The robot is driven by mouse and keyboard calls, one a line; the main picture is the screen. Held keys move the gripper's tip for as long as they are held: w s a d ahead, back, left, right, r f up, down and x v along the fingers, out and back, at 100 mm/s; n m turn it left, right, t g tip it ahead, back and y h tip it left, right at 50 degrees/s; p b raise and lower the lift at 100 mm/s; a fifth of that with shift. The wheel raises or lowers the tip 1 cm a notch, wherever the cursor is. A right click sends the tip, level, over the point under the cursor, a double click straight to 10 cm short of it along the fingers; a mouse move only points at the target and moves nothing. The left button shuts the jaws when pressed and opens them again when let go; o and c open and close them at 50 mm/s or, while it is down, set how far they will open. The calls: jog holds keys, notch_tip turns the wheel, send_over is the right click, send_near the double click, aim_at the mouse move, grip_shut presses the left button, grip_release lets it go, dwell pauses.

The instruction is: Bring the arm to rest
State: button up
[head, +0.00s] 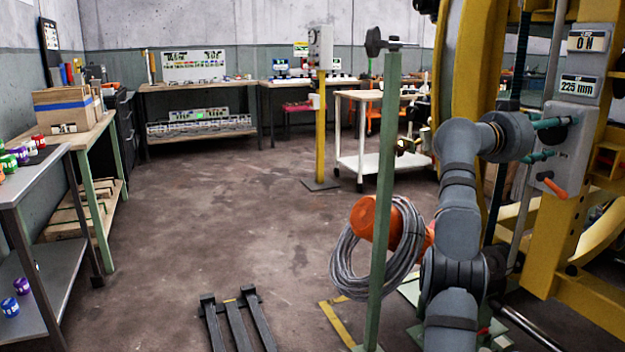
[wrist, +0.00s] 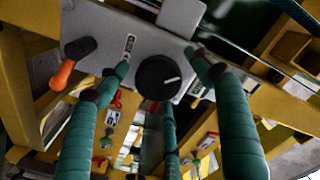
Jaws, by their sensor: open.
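My gripper (head: 552,138) has teal fingers and is at the grey control panel (head: 570,170) on the yellow ring inverter (head: 467,60). In the wrist view my gripper (wrist: 158,82) is open, its fingers spread around a round black knob (wrist: 157,78) with a white mark. I cannot tell whether any fingertip touches the knob. An orange-handled lever (head: 555,188) sits below my gripper in the head view. It also shows in the wrist view (wrist: 68,70). My grey arm is bent upright in front of the machine.
Signs reading "ON" (head: 587,41) and "225 mm" (head: 578,86) are above the panel. A green post (head: 385,200) with a coiled grey cable (head: 342,265) stands left of my arm. Dark forks (head: 238,322) lie on the floor. The middle floor (head: 230,210) is clear.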

jog(key=shift+d, duration=0.3)
jog(key=shift+a, duration=0.1)
dwell(0.3)
